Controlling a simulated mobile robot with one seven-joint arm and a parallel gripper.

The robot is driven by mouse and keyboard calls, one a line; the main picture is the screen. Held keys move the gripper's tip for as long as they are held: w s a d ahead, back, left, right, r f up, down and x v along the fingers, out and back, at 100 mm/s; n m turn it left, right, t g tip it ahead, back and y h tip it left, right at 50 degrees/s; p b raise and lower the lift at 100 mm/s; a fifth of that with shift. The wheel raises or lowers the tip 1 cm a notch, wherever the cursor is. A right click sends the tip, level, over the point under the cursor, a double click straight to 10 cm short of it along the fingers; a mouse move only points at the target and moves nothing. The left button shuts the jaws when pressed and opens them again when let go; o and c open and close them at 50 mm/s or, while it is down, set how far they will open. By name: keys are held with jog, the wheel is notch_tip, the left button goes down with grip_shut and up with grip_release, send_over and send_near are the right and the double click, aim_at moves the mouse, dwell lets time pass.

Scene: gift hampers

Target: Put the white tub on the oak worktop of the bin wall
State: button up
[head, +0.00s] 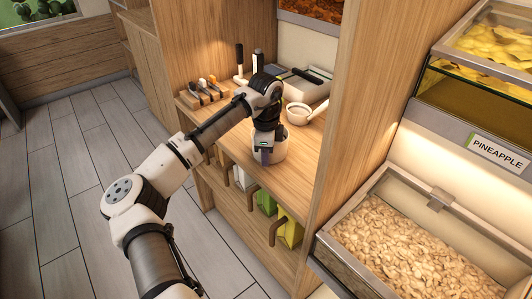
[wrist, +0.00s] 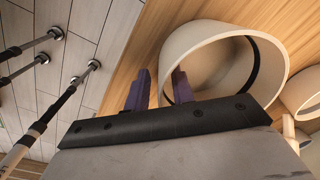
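The white tub (head: 279,150) is at the oak worktop (head: 305,148) of the bin wall, near its front edge, and looks upright. I cannot tell for sure that its base touches the wood. In the wrist view the tub (wrist: 215,40) shows its open mouth and a dark line inside. My gripper (head: 266,155) is at the tub's rim, pointing down. In the wrist view its two purple fingers (wrist: 159,90) are apart, one outside the tub wall and one inside the mouth. A narrow gap shows beside the wall, so the fingers look open.
A white bowl (head: 298,114) stands behind the tub. A grey scale-like device (head: 306,88) is further back and a rack of tools (head: 207,90) is at the left. Green and yellow packets (head: 289,230) are on the shelf below. A bin of flakes (head: 405,240) is at the right.

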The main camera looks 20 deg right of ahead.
jog(key=shift+r, duration=0.1)
notch_tip(320, 180, up, 12)
jog(key=b, duration=0.1)
jog(key=shift+s, duration=0.2)
jog(key=shift+a, duration=0.1)
